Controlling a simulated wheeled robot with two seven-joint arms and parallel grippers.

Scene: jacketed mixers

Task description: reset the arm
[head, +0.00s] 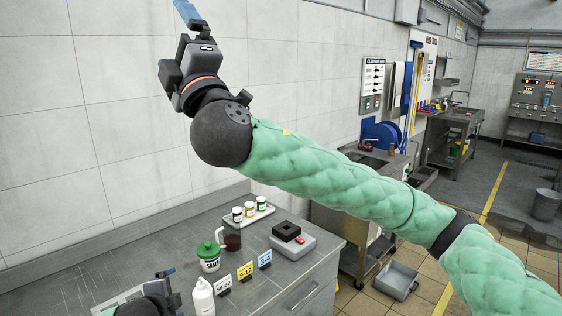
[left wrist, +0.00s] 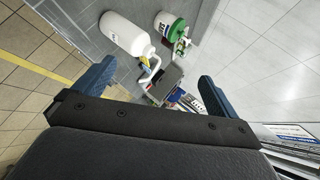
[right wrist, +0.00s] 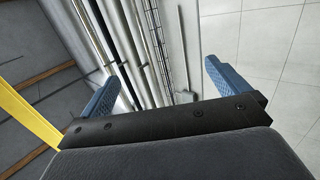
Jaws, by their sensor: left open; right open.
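My right arm, in a padded green sleeve (head: 335,178), reaches across the head view from the lower right to the upper left. Its gripper (head: 187,14) is raised high in front of the tiled wall, and one blue finger shows at the top edge. In the right wrist view the right gripper (right wrist: 164,86) has its blue fingers wide apart with nothing between them. My left gripper (head: 165,272) is low at the bottom left, over the grey bench. In the left wrist view the left gripper (left wrist: 156,88) is open. Bench items show beyond its fingers, none held.
The grey bench (head: 262,272) holds a white bottle (head: 203,297), a green-lidded jar (head: 209,257), a dark jug (head: 231,238), a tray with small jars (head: 250,212), number cards (head: 245,271) and a grey block with a black top (head: 291,245). A grey bin (head: 396,279) is on the floor.

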